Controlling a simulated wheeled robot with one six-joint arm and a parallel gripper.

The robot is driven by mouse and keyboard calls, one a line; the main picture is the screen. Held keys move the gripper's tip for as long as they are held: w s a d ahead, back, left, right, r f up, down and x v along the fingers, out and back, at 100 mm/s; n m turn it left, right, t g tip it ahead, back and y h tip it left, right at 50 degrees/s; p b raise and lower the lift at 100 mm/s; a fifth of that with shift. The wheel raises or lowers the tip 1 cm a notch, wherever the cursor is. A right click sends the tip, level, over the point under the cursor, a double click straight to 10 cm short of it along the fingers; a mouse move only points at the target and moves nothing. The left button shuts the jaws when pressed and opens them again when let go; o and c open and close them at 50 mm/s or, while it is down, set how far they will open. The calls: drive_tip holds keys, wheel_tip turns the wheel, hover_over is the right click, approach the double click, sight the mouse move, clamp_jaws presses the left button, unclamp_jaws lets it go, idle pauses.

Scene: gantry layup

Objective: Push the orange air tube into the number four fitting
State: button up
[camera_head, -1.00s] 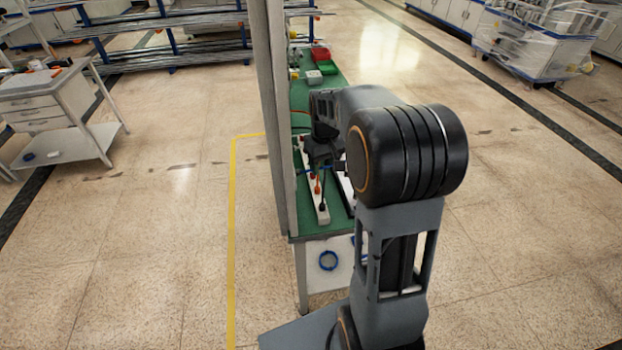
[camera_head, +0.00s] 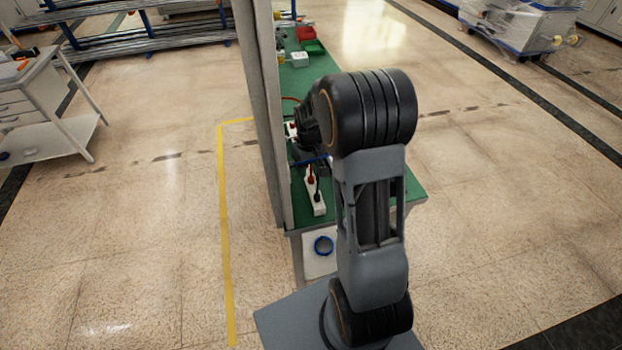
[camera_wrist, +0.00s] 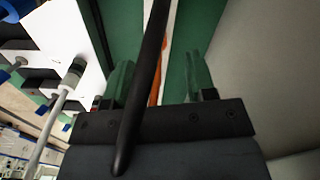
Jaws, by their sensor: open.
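In the wrist view my gripper (camera_wrist: 160,82) has its two fingers apart, over the green surface. A thin orange strip that looks like the orange air tube (camera_wrist: 153,97) runs between the fingers, partly covered by a dark bar across the view. I cannot tell whether it touches either finger. A white panel (camera_wrist: 38,62) with dark fittings stands at the left, and a pale tube meets one of them. The fittings' numbers are not readable. In the head view an orange curve of tube (camera_head: 291,99) shows beyond my arm, which hides my gripper.
The green bench (camera_head: 297,78) carries a white power strip (camera_head: 316,205) with plugs and a red bin (camera_head: 314,47) farther back. A grey upright post (camera_head: 262,110) stands along the bench's left edge.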

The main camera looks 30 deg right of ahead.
sight(311, 172)
drive_tip(key=shift+s+d+f+p, duration=0.1)
drive_tip(key=shift+f+p, duration=0.4)
drive_tip(key=shift+f, duration=1.85)
clamp_jaws()
drive_tip(key=shift+r, duration=0.1)
